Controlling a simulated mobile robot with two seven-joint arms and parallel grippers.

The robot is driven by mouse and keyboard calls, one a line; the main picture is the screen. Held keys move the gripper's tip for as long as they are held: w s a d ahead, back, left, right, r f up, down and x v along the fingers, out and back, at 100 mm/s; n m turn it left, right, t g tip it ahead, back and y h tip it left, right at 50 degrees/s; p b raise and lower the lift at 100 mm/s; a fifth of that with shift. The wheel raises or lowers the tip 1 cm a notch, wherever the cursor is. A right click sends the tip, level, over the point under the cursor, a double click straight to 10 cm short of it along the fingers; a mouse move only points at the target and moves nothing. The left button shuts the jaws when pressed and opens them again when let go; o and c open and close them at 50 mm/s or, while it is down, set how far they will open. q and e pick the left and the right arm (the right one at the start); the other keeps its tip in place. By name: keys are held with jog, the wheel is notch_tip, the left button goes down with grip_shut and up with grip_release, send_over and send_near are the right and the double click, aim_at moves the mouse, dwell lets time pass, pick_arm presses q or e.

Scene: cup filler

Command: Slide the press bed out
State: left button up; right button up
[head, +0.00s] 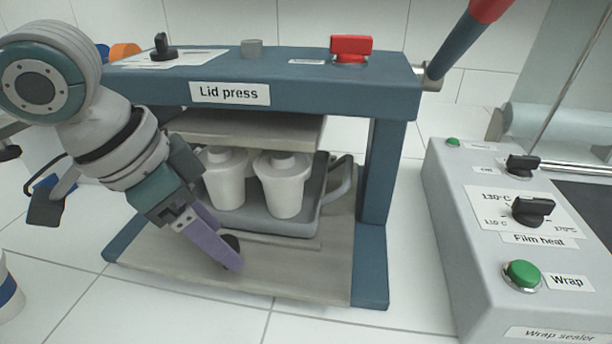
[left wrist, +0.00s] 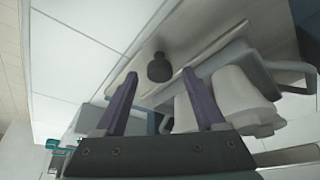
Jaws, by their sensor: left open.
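The lid press (head: 300,70) stands in the middle of the head view. Its pale press bed (head: 300,243) lies low in the frame, under the upper plate. A grey tray (head: 275,225) with two white lidded cups (head: 283,185) rests on the bed. A dark round knob (head: 232,243) is at the bed's front, partly hidden by my left gripper (head: 228,257). The left wrist view shows the knob (left wrist: 160,67) between the two purple fingertips in the picture, with gaps on both sides. The left gripper is open and holds nothing. My right gripper is out of view.
A wrap sealer (head: 440,200) with knobs and green buttons stands at the right. The press's blue post (head: 385,170) and red-ended lever (head: 465,35) bound its right side. The pale base in front of the bed is clear, as are the white tiles beyond it.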

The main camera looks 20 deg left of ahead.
pick_arm(q)
jog(key=shift+w+d+f, duration=0.15)
jog(key=shift+f, duration=0.35)
jog(key=shift+c, duration=0.4)
grip_shut()
dwell(0.7)
